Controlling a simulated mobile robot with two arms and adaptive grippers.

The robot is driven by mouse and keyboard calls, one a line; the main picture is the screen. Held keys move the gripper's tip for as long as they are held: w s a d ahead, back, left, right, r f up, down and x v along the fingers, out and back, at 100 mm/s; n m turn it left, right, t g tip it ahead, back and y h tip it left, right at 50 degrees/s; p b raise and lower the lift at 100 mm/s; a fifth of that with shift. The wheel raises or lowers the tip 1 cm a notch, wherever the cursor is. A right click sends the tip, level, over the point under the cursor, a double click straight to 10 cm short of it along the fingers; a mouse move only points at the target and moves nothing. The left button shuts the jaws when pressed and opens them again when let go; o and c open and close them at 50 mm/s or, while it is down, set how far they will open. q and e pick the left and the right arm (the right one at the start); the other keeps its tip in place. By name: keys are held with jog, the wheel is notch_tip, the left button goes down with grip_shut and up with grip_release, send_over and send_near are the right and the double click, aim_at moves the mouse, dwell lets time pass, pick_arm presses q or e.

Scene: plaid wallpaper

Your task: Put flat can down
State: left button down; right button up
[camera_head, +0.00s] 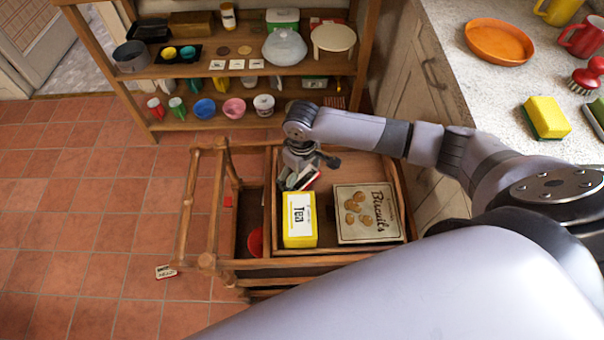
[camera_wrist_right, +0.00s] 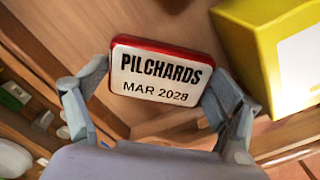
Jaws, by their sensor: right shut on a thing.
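The flat can (camera_wrist_right: 162,75) is a red tin with a white label reading "PILCHARDS MAR 2028". It sits between the two fingers of my right gripper (camera_wrist_right: 158,108), which is shut on it. In the head view my right gripper (camera_head: 308,178) is over the left part of the wooden trolley tray (camera_head: 325,253), behind the yellow tea box (camera_head: 299,220). The can (camera_head: 309,181) shows there only in part, under the fingers. I cannot tell whether it touches the tray. My left gripper is not in view.
The biscuits box (camera_head: 366,214) stands on the tray's right side, and the tea box stands close to the can. A trolley rail (camera_head: 215,205) rises at the left. A shelf (camera_head: 240,70) with several dishes stands behind. A small card (camera_head: 166,272) lies on the floor.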

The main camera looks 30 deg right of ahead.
aim_at(302, 177)
jog(key=shift+f, duration=0.1)
jog(key=o, duration=1)
notch_tip(302, 177, up, 12)
jog(key=shift+r+p, duration=0.15)
jog(key=shift+p, duration=0.5)
